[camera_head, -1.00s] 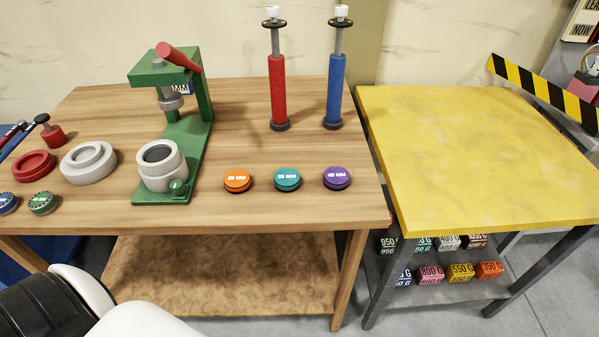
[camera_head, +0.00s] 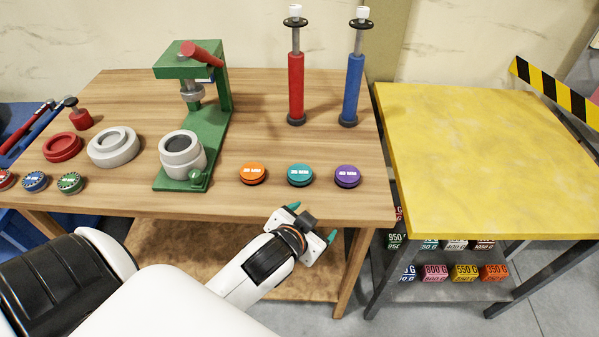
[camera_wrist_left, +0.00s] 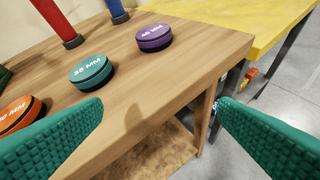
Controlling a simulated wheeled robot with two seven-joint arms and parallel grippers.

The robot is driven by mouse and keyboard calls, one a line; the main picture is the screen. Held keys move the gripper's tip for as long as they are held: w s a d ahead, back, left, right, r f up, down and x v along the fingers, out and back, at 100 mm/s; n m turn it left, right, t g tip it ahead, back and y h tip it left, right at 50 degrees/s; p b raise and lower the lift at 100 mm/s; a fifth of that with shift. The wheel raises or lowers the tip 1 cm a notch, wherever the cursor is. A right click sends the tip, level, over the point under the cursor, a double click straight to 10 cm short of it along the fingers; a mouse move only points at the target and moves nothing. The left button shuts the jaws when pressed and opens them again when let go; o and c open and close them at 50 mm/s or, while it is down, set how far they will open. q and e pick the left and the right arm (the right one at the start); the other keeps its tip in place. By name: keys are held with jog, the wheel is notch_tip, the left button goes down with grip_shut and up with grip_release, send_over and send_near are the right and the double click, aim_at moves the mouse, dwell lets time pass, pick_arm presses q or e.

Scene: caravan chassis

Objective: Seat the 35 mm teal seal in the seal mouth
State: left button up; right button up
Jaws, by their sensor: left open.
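The teal seal (camera_head: 300,174) lies flat on the wooden bench near its front edge, between the orange seal (camera_head: 252,173) and the purple seal (camera_head: 347,176). It also shows in the left wrist view (camera_wrist_left: 91,71), labelled 35 MM. The green press (camera_head: 205,115) stands to the left, with a grey cup (camera_head: 182,160) with a dark opening on its base; I cannot tell whether this is the seal mouth. My left gripper (camera_head: 312,222) is open and empty, in front of the bench edge below the teal seal. Its green fingers (camera_wrist_left: 160,130) are spread wide. My right gripper is not in view.
A red cylinder (camera_head: 296,88) and a blue cylinder (camera_head: 354,88) stand behind the seals. Grey (camera_head: 113,148) and red (camera_head: 62,147) rings lie left of the press. A yellow table (camera_head: 480,150) stands at the right. The bench's right front is clear.

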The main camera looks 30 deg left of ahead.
pick_arm(q)
jog(key=w+d+r+m+t+h, duration=0.45)
jog(key=w+r+t, duration=0.45)
jog(key=r, duration=0.5)
jog(key=w+d+r+m+g+h, duration=0.2)
jog(key=d+r+m+h, duration=0.55)
jog(key=m+h, duration=0.25)
jog(key=m+g+y, duration=1.1)
jog(key=g+y, duration=0.2)
jog(key=g, duration=0.5)
send_over(300, 171)
notch_tip(300, 171, down, 10)
notch_tip(300, 171, down, 6)
jog(key=shift+s+a+r+p, duration=0.1)
jog(key=shift+r+p, duration=0.1)
jog(key=shift+p, duration=0.7)
jog(key=shift+f, duration=0.55)
jog(key=shift+f+p, duration=0.4)
notch_tip(300, 171, down, 4)
jog(key=shift+r+p, duration=0.2)
jog(key=shift+p, duration=0.5)
jog(key=shift+f, duration=0.4)
